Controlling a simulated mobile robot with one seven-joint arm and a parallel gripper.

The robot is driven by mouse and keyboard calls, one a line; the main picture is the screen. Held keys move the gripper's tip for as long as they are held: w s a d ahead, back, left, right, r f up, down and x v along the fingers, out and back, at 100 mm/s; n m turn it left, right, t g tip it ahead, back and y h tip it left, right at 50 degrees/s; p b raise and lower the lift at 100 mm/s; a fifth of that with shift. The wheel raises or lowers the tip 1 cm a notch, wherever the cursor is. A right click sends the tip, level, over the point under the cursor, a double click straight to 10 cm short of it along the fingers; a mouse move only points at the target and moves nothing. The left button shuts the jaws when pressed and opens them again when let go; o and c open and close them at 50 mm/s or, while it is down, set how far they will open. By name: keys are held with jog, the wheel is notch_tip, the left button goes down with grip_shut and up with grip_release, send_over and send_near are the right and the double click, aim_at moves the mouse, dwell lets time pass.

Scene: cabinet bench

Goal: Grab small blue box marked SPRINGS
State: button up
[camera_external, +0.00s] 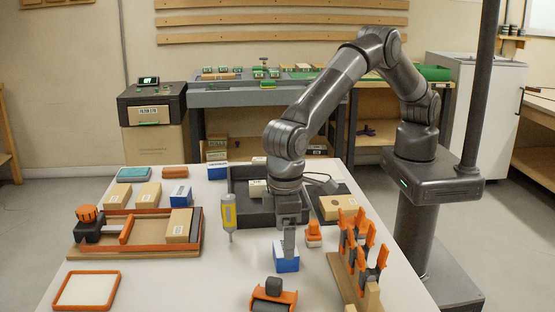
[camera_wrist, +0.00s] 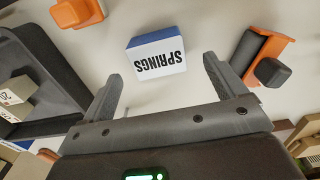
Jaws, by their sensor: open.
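The small blue box with a white label face reading SPRINGS (camera_wrist: 157,62) lies on the table. In the wrist view it sits just beyond my fingertips, roughly centred between them and slightly tilted. In the external view the blue box (camera_external: 286,264) is near the table's front middle. My gripper (camera_external: 289,248) points down at it, with its fingers overlapping the box's top edge in that view. In the wrist view my gripper (camera_wrist: 162,70) is open and empty, one finger on each side. I cannot tell the exact height gap.
A dark tray (camera_external: 240,205) stands behind the box. An orange stamp-like piece (camera_external: 314,236), an orange tape dispenser (camera_external: 273,296) and a wooden rack with orange clips (camera_external: 350,270) are close by. Other blue boxes (camera_external: 181,196) are farther left.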

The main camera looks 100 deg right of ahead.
notch_tip(320, 180, down, 5)
jog(key=shift+s+d+r, duration=0.1)
jog(key=shift+c, duration=0.2)
jog(key=shift+r, duration=0.1)
jog(key=c, duration=1.1)
